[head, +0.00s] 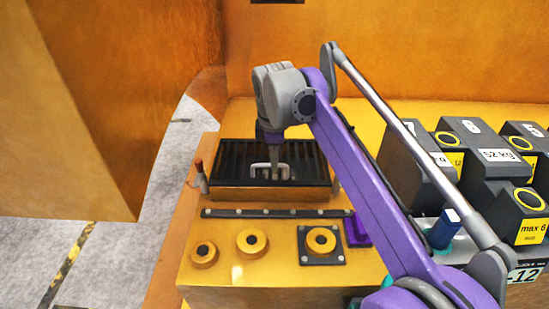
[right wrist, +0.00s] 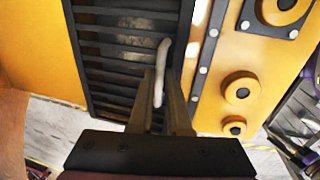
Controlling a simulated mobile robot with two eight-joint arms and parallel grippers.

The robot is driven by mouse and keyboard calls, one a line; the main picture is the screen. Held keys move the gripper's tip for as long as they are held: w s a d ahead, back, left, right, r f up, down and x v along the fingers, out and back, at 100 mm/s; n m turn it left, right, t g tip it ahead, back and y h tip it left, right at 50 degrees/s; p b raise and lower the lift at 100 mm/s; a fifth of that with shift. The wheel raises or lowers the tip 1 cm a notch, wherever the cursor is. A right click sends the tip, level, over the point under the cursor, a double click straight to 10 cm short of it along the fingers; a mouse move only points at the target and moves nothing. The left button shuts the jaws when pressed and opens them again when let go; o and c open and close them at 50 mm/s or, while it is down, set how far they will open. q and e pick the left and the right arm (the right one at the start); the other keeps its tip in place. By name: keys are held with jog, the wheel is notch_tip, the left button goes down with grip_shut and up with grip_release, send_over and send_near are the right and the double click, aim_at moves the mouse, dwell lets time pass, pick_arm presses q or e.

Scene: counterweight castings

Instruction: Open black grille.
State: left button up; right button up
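The black grille (head: 232,158) is a slatted panel lying flat and shut on top of the yellow housing. Its pale grey bar handle (head: 258,172) stands near the front edge in the head view. The grille (right wrist: 118,48) and the handle (right wrist: 163,52) also show in the right wrist view. My right gripper (head: 278,172) points down at the handle. In the right wrist view its two fingers (right wrist: 160,78) are close on either side of the handle. Whether they press on it cannot be told. My left gripper is not in view.
Round yellow knobs (head: 252,241) and a black strip (head: 270,213) lie in front of the grille. A red-tipped lever (head: 199,175) stands at its left. Black counterweights (head: 490,160) with yellow labels stand at the right. A blue-and-white object (head: 444,228) is beside my right arm.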

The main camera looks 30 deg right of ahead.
grip_shut()
dwell(1.0)
jog(key=shift+r, duration=0.1)
